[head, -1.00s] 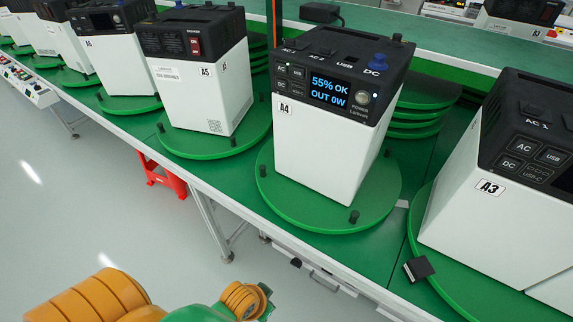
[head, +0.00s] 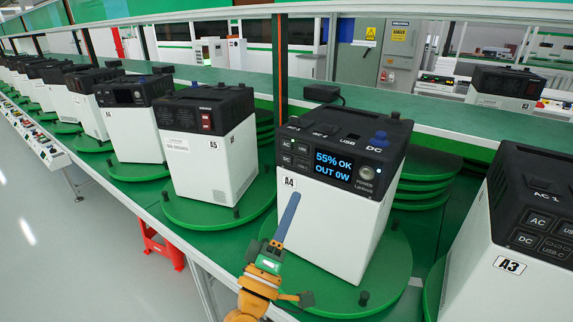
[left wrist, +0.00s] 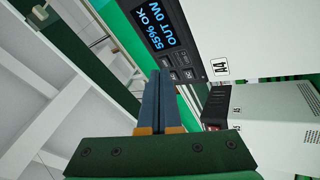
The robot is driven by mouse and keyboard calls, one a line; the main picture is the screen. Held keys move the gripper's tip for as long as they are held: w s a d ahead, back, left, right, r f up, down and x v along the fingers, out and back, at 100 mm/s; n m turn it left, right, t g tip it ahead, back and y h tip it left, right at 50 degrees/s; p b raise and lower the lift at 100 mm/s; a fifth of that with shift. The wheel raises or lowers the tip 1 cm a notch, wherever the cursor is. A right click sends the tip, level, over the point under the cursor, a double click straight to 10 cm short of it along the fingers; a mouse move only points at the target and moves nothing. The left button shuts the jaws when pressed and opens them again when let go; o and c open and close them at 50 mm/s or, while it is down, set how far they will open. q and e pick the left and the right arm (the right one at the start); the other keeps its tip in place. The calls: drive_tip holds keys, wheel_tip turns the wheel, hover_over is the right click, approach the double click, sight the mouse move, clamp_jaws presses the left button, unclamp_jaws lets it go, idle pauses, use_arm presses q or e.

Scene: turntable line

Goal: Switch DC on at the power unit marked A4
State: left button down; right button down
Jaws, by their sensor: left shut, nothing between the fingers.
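The power unit marked A4 (head: 322,232) is a white box with a black top. It stands upright on a round green turntable (head: 395,262). Its lit screen (head: 332,169) reads 55% OK, OUT 0W. A small button panel (head: 294,153) with AC and DC keys sits left of the screen, with a lit power button (head: 366,173) to the right. My left gripper (head: 292,200) is shut and empty in front of A4's front face, below the button panel. In the left wrist view its closed fingers (left wrist: 162,85) point toward the panel (left wrist: 178,68). My right gripper is out of view.
Unit A3 (head: 530,290) stands close on the right and unit A5 (head: 200,168) on the left, each on the green line. Stacked green discs (head: 420,180) stand behind A4. A red stool (head: 160,246) is under the line's edge.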

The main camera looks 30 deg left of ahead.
use_arm(q)
drive_tip(key=s+a+r+n+g+y, duration=0.1)
drive_tip(key=a+n+g+y, duration=0.1)
drive_tip(key=a+n+y, duration=0.5)
drive_tip(key=n+y, duration=0.3)
drive_tip(key=shift+s+a+r, duration=0.25)
drive_tip(key=shift+a+r, duration=0.1)
drive_tip(key=shift+a, duration=0.05)
drive_tip(key=b, duration=0.3)
approach(282, 149)
wheel_tip(282, 149, up, 2)
drive_tip(key=w+a, duration=0.1)
drive_tip(key=a, duration=0.1)
drive_tip(key=shift+w+d+r, duration=0.1)
drive_tip(key=shift+w+r, duration=0.2)
drive_tip(key=shift+w, duration=0.5)
idle(0.3)
drive_tip(key=shift+w, duration=0.4)
